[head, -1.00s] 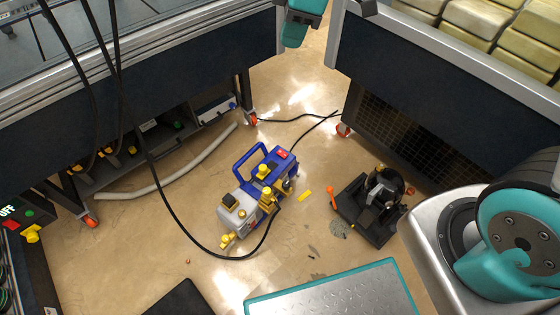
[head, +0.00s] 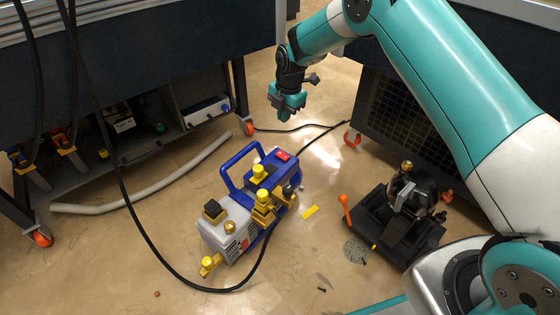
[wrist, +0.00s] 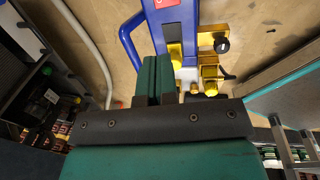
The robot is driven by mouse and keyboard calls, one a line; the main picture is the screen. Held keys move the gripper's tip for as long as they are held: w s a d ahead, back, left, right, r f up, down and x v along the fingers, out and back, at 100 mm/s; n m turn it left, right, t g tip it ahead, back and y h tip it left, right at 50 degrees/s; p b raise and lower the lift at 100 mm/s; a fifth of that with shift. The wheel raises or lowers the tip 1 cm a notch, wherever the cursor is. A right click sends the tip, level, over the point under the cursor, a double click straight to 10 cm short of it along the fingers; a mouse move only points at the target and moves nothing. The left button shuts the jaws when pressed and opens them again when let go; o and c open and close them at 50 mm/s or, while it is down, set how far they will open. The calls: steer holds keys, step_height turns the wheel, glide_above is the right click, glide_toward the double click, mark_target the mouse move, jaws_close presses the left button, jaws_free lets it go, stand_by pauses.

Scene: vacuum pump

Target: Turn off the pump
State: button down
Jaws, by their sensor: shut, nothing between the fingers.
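The vacuum pump (head: 247,210) stands on the floor, with a blue handle and end, a grey body and yellow fittings. A red switch (head: 282,155) sits on top of its blue end. In the wrist view the pump's blue end (wrist: 172,22) is ahead of the fingers, and part of the red switch (wrist: 164,2) shows at the top edge. My gripper (head: 290,114) is teal, shut and empty, above and beyond the pump's blue end, apart from it. In the wrist view its fingers (wrist: 157,78) are together and hide part of the pump.
A black device with an orange-handled part (head: 400,215) stands right of the pump. A black cable (head: 160,235) loops around the pump's left and front. A pale hose (head: 140,195) lies at left. Workbenches (head: 120,70) stand behind. Bare floor lies around the pump.

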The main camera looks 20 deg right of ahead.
mark_target(280, 153)
steer(key=shift+w+d+f, duration=0.1)
steer(key=shift+w+f, duration=0.1)
steer(key=shift+f, duration=0.4)
steer(key=f+b, duration=0.3)
steer(key=f, duration=0.1)
steer(key=w+f+b, duration=0.1)
steer(key=f+b, duration=0.2)
steer(key=f, duration=0.2)
steer(key=a+f+b, duration=0.1)
steer(key=f+b, duration=0.2)
steer(key=f, duration=0.2)
steer(key=shift+w, duration=0.15)
steer(key=shift+d, duration=0.1)
